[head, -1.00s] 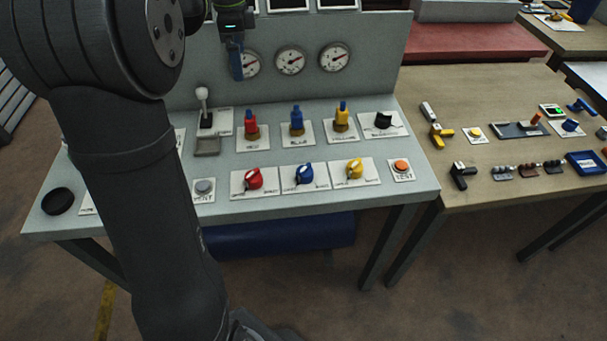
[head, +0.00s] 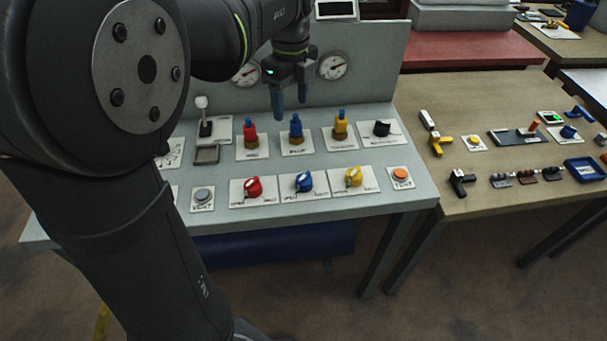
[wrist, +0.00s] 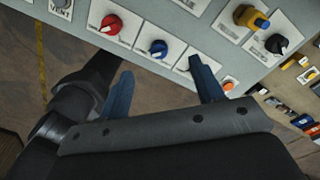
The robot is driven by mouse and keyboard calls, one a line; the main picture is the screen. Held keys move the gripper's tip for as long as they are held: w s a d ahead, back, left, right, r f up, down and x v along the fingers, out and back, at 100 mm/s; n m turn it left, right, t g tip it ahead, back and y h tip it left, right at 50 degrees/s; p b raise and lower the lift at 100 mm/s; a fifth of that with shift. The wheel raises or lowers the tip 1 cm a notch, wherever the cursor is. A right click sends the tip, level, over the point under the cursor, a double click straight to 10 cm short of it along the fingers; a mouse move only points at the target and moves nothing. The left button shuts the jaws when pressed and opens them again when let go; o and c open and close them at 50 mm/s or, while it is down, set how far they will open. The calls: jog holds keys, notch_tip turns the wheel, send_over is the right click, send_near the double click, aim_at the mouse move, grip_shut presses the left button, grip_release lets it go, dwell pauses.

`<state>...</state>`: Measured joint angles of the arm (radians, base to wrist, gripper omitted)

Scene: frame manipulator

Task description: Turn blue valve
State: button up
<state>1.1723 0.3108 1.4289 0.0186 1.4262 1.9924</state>
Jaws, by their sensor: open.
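A blue knob (head: 304,182) with a white mark sits on a white label plate, in the middle of the front row of the grey panel. It also shows in the wrist view (wrist: 158,48), between red and yellow knobs. An upright blue-topped fitting (head: 296,127) with a brass base stands behind it in the back row. My gripper (head: 290,105) is open and empty, with its two blue fingers pointing down above the back row. In the wrist view its fingers (wrist: 162,70) are spread apart, with the blue knob showing beyond the gap. I see no contact with the panel.
A red knob (head: 253,188) and a yellow knob (head: 353,177) flank the blue knob closely. Upright red (head: 250,133) and yellow (head: 341,126) fittings stand behind. A gauge board (head: 375,75) rises at the back. A wooden table (head: 500,95) with other parts is to the right.

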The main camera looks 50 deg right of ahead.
aim_at(304, 175)
jog(key=s+a+f+m, duration=0.2)
jog(key=s+m, duration=0.1)
jog(key=s, duration=0.2)
notch_tip(304, 175, down, 17)
jog(key=shift+a+r, duration=0.1)
jog(key=c, duration=0.9)
